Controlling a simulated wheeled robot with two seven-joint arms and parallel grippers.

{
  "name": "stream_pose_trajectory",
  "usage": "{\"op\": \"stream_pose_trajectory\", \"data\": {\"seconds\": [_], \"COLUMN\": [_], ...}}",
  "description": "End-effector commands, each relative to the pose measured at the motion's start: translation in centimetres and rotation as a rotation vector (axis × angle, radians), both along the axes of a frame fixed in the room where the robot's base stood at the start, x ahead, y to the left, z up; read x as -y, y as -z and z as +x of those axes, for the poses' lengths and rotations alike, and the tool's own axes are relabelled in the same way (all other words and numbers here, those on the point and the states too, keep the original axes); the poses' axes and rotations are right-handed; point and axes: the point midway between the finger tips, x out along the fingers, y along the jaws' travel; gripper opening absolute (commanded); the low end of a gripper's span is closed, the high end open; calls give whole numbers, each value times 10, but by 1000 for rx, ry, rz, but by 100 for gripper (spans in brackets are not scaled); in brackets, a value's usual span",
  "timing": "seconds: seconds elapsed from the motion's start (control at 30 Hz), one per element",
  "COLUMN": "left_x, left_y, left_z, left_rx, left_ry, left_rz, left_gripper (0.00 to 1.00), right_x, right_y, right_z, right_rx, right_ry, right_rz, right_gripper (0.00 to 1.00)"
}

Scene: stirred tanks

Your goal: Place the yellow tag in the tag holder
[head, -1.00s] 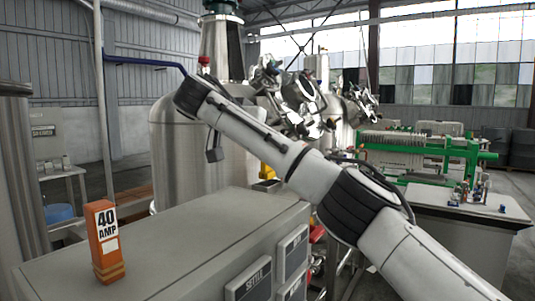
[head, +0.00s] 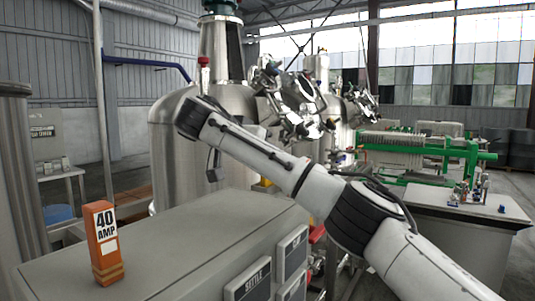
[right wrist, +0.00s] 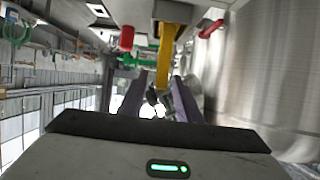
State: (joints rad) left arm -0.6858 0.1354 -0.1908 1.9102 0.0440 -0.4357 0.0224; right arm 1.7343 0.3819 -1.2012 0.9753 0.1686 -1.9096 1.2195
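In the right wrist view a yellow strip (right wrist: 165,62), which looks like the yellow tag, hangs down in the picture between my right gripper's fingertips (right wrist: 157,82). The two fingers stand apart, with a visible gap on each side of the strip. In the head view my right arm crosses from the lower right to the upper middle; its gripper is not clearly seen there. A small yellow patch (head: 262,184) shows under the arm behind the cabinet; I cannot tell whether it is the tag. I cannot make out a tag holder for certain. My left gripper is not in view.
A grey cabinet (head: 170,240) with SETTLE (head: 255,281) and CIP (head: 292,252) plates stands in front, with an orange 40 AMP box (head: 104,243) on it. A steel tank (head: 178,150) stands behind. A red piece (right wrist: 127,38) and a red handle (right wrist: 211,29) flank the yellow strip.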

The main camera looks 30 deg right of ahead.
Motion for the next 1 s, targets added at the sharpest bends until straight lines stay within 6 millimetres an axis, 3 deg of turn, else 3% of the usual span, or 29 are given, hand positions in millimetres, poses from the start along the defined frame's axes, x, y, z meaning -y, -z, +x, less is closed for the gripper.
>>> {"op": "stream_pose_trajectory", "data": {"seconds": [0.13, 0.27, 0.4, 0.67, 0.7, 1.0], "left_x": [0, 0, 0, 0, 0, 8], "left_y": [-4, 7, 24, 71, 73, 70], "left_z": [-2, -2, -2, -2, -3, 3], "left_rx": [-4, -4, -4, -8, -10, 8], "left_ry": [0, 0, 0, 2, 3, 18], "left_rz": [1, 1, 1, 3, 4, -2], "left_gripper": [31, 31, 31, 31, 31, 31], "right_x": [-1, -20, -48, -64, -73, -101], "right_y": [-6, -9, -18, -25, -31, -48], "right_z": [0, -6, -18, -27, -29, -42], "right_rx": [1, 3, 5, 5, 5, 2], "right_ry": [-1, -4, -5, 0, -3, 0], "right_rz": [-1, 0, 0, -1, 0, 1], "right_gripper": [31, 31, 31, 31, 31, 31]}}
